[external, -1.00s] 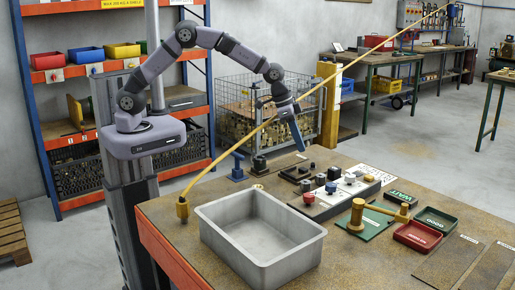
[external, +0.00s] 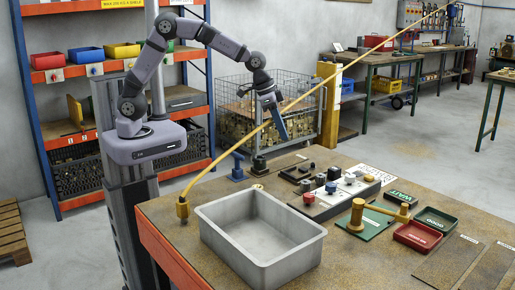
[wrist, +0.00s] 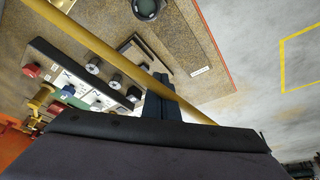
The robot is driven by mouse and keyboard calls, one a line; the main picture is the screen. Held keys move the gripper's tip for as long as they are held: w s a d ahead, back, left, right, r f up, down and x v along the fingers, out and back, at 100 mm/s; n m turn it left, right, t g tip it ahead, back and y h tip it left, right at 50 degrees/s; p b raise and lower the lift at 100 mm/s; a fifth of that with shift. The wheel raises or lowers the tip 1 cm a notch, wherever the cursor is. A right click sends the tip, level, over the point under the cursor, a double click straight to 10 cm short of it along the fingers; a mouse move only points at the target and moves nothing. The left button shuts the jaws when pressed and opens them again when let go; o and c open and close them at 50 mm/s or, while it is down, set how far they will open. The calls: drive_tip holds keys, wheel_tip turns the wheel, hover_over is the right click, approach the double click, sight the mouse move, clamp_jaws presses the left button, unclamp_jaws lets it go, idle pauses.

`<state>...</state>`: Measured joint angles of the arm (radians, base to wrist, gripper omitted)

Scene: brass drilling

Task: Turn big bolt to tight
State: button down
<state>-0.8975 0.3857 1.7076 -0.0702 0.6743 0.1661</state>
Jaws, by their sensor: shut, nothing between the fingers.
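My gripper (external: 283,132) hangs in the air behind the back edge of the workbench, fingers pointing down. It is shut and empty; its closed dark-blue fingers (wrist: 163,92) also show in the wrist view. I cannot tell which is the big bolt, or how tight any is. My gripper is apart from all of them.
A long yellow rod (external: 240,149) slants across the view from a brass fitting (external: 182,208), near my gripper. A grey bin (external: 212,236) stands at the front left. A brass piece (external: 357,217) on a green plate and red and green trays (external: 417,236) lie at right.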

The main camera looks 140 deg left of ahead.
sight(313, 165)
drive_tip(key=p+x, duration=0.3)
drive_tip(key=x, duration=0.7)
drive_tip(key=shift+w+a+r+p, duration=0.1)
drive_tip(key=shift+w+a+p, duration=0.4)
drive_tip(key=shift+w+a, duration=0.2)
drive_tip(key=shift+w+a+p, duration=0.4)
drive_tip(key=shift+w+a, duration=0.25)
drive_tip(key=shift+w, duration=0.05)
drive_tip(key=shift+a, duration=0.1)
